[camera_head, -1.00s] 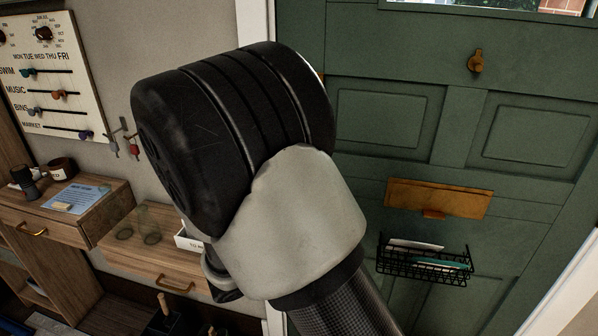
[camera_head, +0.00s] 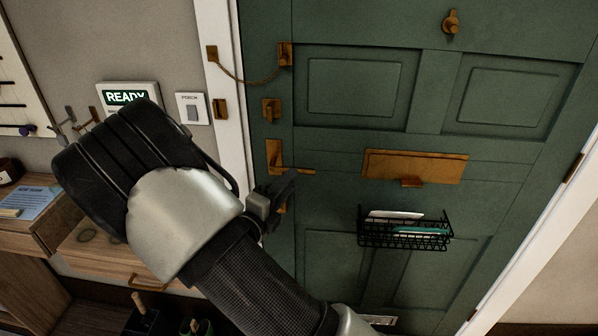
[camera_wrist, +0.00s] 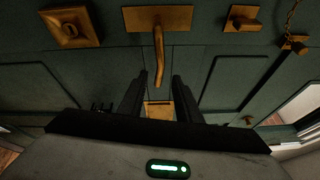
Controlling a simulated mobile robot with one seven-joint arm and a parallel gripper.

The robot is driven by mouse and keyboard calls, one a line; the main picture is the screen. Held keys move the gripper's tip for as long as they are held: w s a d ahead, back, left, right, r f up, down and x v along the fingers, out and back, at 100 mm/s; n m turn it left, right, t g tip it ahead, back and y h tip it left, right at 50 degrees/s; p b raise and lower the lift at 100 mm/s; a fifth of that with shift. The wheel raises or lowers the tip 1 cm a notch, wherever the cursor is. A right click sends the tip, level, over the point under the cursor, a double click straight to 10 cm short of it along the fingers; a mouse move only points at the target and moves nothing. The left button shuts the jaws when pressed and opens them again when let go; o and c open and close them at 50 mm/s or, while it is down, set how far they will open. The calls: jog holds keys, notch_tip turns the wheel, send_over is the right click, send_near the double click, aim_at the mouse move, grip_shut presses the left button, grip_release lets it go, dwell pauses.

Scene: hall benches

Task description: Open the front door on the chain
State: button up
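The green front door (camera_head: 430,100) looks closed in its white frame. A brass chain (camera_head: 245,80) hangs between a plate on the frame (camera_head: 212,54) and a keeper on the door (camera_head: 285,54); the wrist view shows its door end (camera_wrist: 293,42). The brass lever handle (camera_head: 298,171) lies level below a brass latch (camera_head: 271,108). My gripper (camera_head: 284,186) is just below the lever in the head view. Contact is not visible; a lower brass fitting (camera_wrist: 70,27) is partly hidden in the head view.
A brass letter plate (camera_head: 415,166) and a black wire basket holding papers (camera_head: 405,235) are on the door. A READY panel (camera_head: 128,97) and a switch (camera_head: 192,108) are on the wall. Wooden drawers (camera_head: 105,260) stand at left.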

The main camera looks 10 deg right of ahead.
jog(key=x, duration=0.6)
jog(key=shift+w+d, duration=0.2)
jog(key=shift+w, duration=0.05)
grip_shut()
